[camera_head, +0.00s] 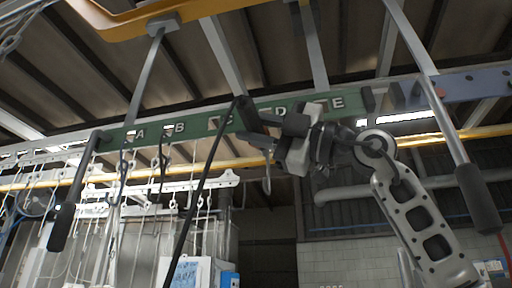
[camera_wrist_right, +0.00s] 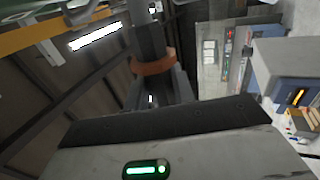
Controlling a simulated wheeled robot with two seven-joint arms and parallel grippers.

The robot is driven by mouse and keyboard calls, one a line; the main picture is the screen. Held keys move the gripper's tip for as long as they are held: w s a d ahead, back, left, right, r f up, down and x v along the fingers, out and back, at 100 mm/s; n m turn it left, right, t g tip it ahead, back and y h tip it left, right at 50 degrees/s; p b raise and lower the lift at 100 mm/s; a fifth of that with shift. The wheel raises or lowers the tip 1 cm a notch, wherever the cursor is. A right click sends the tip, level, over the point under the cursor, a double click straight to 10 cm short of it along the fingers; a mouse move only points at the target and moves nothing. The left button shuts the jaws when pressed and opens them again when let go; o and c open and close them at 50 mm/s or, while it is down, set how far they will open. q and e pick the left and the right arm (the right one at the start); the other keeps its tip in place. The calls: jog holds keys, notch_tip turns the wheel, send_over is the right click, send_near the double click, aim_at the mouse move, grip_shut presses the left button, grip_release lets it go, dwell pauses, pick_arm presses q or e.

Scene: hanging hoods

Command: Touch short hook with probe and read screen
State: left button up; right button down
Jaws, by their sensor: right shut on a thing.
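My right gripper (camera_head: 262,138) is shut on the black probe (camera_head: 246,114), just in front of the green lettered bar (camera_head: 196,124) between C and D. A dark cable (camera_head: 200,190) runs down from the probe. In the right wrist view the probe (camera_wrist_right: 150,40) stands up beyond the gripper, with an orange-brown band (camera_wrist_right: 153,66) around it. Thin hooks hang below the bar, one near A (camera_head: 123,168) and one near B (camera_head: 162,160). A pale one (camera_head: 267,180) hangs below the gripper; its top is hidden. I cannot tell whether the probe touches a hook. My left gripper is not in view.
Grey arms with black grips hang at the left (camera_head: 68,215) and right (camera_head: 478,200) of the bar. A white panel with blue writing (camera_head: 183,274) is below. In the wrist view a box with a lit yellow display (camera_wrist_right: 296,97) stands at right; its reading is illegible.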

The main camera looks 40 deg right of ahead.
aim_at(256, 116)
jog(key=shift+s+a+b, duration=0.45)
jog(key=shift+s+a, duration=0.15)
jog(key=shift+a, duration=0.25)
jog(key=shift+s+a+b, duration=0.45)
jog(key=shift+s+a, duration=0.1)
jog(key=shift+a, duration=0.25)
jog(key=shift+s+a+r+b, duration=0.1)
jog(key=shift+s+a+b, duration=0.55)
jog(key=shift+a, duration=0.4)
jog(key=shift+s+a+b, duration=0.4)
jog(key=shift+s+a, duration=0.35)
jog(key=shift+a, duration=0.25)
jog(key=shift+r, duration=0.15)
